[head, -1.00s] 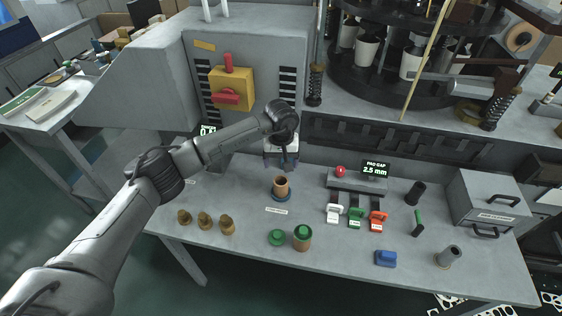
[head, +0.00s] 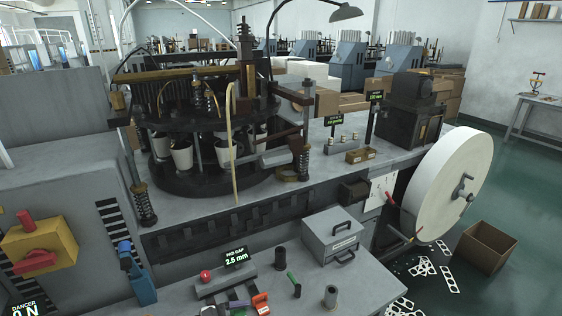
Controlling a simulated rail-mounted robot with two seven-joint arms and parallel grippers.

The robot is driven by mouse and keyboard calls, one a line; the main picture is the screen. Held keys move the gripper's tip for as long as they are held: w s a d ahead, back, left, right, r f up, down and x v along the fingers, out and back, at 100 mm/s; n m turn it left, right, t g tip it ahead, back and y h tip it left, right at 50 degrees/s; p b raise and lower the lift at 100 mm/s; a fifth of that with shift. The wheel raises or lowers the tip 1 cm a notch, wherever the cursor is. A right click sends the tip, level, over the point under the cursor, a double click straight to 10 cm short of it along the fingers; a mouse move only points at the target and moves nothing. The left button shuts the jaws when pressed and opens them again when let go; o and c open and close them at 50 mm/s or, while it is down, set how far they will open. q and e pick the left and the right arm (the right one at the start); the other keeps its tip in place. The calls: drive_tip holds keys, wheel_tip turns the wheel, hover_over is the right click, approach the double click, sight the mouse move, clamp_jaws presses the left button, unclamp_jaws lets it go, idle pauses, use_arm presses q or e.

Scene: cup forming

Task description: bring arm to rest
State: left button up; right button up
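Neither of my arms nor either gripper shows in the head view. The near part of the bench (head: 375,290) is cut off by the lower picture edge. A device with a blue body (head: 138,280) stands on the bench's left. The pad gap display (head: 236,257) reads 2.5 mm, beside a red knob (head: 205,276).
Behind are the machine's round turret (head: 200,180) with cups, and a large white reel (head: 447,185) at right. A cardboard box (head: 487,246) stands on the floor.

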use_arm(q)
wheel_tip(320, 180, up, 4)
drive_tip(key=s+d+r+n+t+h, duration=0.1)
drive_tip(key=s+n+t+h, duration=0.1)
drive_tip(key=n+t, duration=0.65)
drive_tip(key=s+a+f+n+t+y+p, duration=0.1)
drive_tip(key=s+a+n+t+y, duration=0.3)
drive_tip(key=n, duration=0.7)
drive_tip(key=w+a+n+t+y+p, duration=0.1)
drive_tip(key=a+n+t+y, duration=0.1)
drive_tip(key=n+y, duration=0.7)
drive_tip(key=s+a+f+n+g+y+p, duration=0.1)
drive_tip(key=s+a+f+n+g+y, duration=0.5)
drive_tip(key=n, duration=1)
drive_tip(key=s+a+f+n+g+h+p, duration=0.1)
drive_tip(key=s+f+n+g, duration=0.2)
drive_tip(key=s, duration=0.5)
drive_tip(key=s+f+n+g+h, duration=0.1)
drive_tip(key=s+f+n+g, duration=0.2)
drive_tip(key=s, duration=0.4)
drive_tip(key=s+a+f+n+g+h+p, duration=0.1)
drive_tip(key=s+f+n+g, duration=0.2)
drive_tip(key=s, duration=0.5)
wheel_tip(320, 180, up, 39)
drive_tip(key=g+p, duration=0.1)
drive_tip(key=p, duration=3.6)
drive_tip(key=shift+w+r, duration=0.2)
drive_tip(key=shift+d, duration=0.1)
